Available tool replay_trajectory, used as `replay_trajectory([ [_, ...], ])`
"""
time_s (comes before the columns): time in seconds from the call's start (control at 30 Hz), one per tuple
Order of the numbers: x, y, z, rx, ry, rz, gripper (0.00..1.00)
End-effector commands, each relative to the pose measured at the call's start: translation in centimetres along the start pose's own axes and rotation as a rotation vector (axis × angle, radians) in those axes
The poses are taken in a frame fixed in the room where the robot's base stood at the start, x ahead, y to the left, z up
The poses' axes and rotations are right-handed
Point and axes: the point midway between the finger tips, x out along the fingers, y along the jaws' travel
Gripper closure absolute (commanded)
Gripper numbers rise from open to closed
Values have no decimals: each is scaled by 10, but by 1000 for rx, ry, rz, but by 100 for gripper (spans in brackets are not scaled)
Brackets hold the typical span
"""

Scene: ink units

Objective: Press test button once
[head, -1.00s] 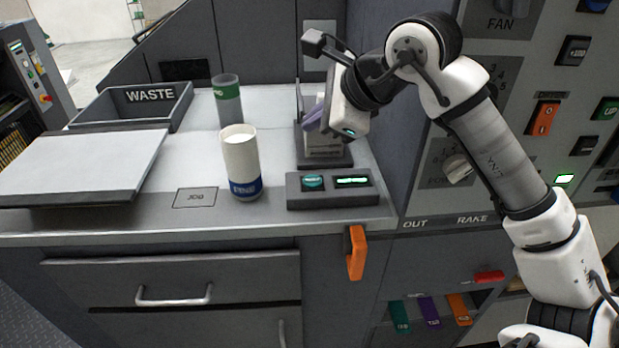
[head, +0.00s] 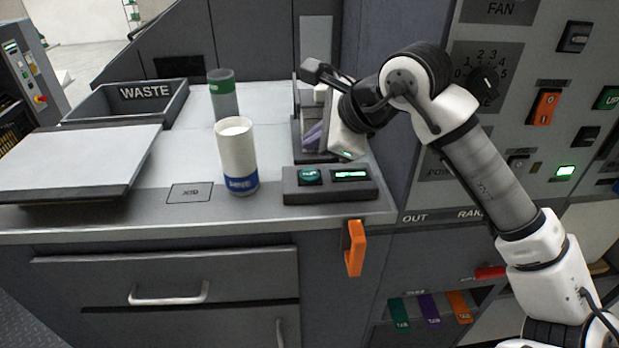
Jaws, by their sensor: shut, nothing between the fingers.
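A teal round button (head: 310,175) sits on the left of a low dark control box (head: 330,190) near the counter's front edge. Its lettering is too small to read surely. A lit green display (head: 351,174) is beside it on the same box. My gripper (head: 311,142) is shut and empty, just behind and above the box, apart from the button. A purple part shows beside the white hand; the fingertips are hard to make out. The hand partly hides a stand (head: 297,130) behind it.
A white cup with a blue band (head: 238,160) stands left of the box, with a green-banded grey cup (head: 223,95) behind it. A waste tray (head: 180,108) and a flat plate (head: 70,165) are farther left. An orange handle (head: 355,248) hangs below the counter.

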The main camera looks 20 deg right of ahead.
Motion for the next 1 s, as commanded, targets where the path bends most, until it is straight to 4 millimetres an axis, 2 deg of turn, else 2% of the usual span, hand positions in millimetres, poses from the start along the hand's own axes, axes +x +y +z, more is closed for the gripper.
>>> replay_trajectory([
  [0.1,17,12,-12,0,0,-1,100],
  [0.3,26,19,-19,-1,0,0,100],
  [1.0,26,19,-19,-1,0,0,100],
])
